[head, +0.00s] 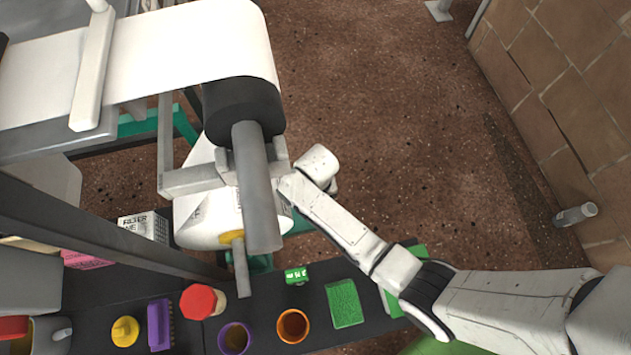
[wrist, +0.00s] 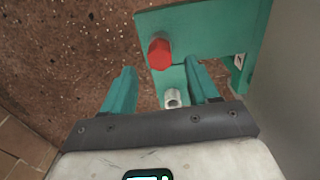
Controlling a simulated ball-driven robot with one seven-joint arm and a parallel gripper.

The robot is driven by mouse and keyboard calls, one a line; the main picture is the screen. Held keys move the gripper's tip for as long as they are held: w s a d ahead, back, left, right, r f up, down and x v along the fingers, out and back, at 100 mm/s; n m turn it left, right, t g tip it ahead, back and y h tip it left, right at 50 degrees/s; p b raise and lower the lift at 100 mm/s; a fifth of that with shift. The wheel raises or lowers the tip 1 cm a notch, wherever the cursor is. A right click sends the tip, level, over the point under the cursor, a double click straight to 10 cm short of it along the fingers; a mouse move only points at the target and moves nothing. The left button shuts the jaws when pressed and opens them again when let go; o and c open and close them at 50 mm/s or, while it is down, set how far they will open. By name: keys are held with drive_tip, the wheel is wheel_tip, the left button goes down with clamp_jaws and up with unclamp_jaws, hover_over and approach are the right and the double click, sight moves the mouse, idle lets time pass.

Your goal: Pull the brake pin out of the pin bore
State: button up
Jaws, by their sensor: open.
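In the wrist view a pin with a red head (wrist: 159,54), which looks like the brake pin, stands at a teal bracket plate (wrist: 205,28). Its bore is hidden behind the head. A short pale hollow cylinder (wrist: 172,99) sits on teal metal just below it, nearer my gripper. My gripper (wrist: 160,68) is open, its two teal fingers apart on either side of the cylinder and pointing toward the bracket and red head. I cannot tell whether a finger touches anything. In the head view my gripper and the pin are hidden behind the roll stand.
In the head view a white paper roll on a dark core (head: 243,108) with a thick grey shaft (head: 258,190) stands above my wrist. A dark bench holds a red-lidded jar (head: 198,301), cups and a green sponge (head: 344,303).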

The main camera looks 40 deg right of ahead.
drive_tip(key=shift+f, duration=0.15)
drive_tip(key=shift+f+b, duration=1.25)
drive_tip(key=shift+f, duration=0.6)
clamp_jaws()
idle(0.4)
